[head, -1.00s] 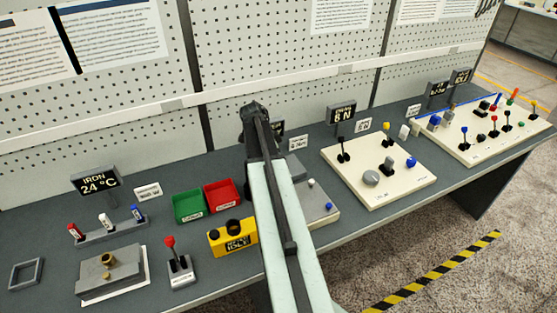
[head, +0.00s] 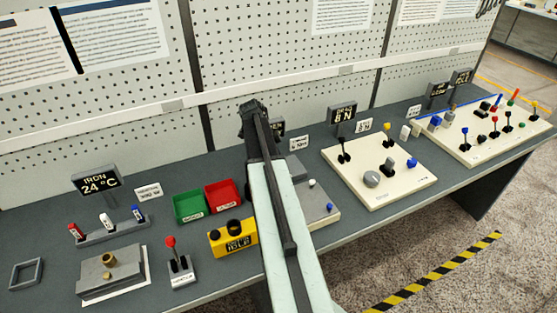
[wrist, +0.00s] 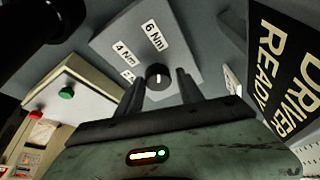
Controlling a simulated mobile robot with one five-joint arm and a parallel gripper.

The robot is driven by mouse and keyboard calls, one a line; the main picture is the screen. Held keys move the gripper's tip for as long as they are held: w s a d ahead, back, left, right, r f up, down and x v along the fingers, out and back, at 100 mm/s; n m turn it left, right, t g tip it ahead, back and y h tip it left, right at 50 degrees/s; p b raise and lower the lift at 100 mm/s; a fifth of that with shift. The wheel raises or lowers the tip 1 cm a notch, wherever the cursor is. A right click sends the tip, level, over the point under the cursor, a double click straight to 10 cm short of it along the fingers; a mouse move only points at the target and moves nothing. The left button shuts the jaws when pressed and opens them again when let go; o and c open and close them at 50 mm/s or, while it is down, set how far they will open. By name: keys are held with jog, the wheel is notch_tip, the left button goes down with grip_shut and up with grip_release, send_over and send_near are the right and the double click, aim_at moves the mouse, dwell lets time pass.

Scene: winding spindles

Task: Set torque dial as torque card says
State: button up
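In the wrist view the torque dial (wrist: 158,76) is a round black knob with a short white mark on a grey panel (wrist: 185,50). Labels reading 6 Nm and 4 Nm lie above and left of it, with a third label partly hidden. My gripper (wrist: 160,84) has its two fingers apart, one on either side of the knob; I cannot tell whether they touch it. In the head view my arm hides the dial and gripper. A small white card (head: 298,143) stands behind the grey panel, its number too small to read for certain.
A black DRIVER READY sign (wrist: 287,60) stands close to the right of my gripper. A cream board (head: 380,172) with levers and knobs is right of the grey panel. A red bin (head: 223,194) and yellow box (head: 233,237) are left of my arm.

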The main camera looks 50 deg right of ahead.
jog(key=shift+o, duration=0.6)
jog(key=shift+s, duration=0.1)
jog(key=p+v, duration=0.7)
jog(key=shift+r, duration=0.35)
jog(key=shift+a, duration=0.15)
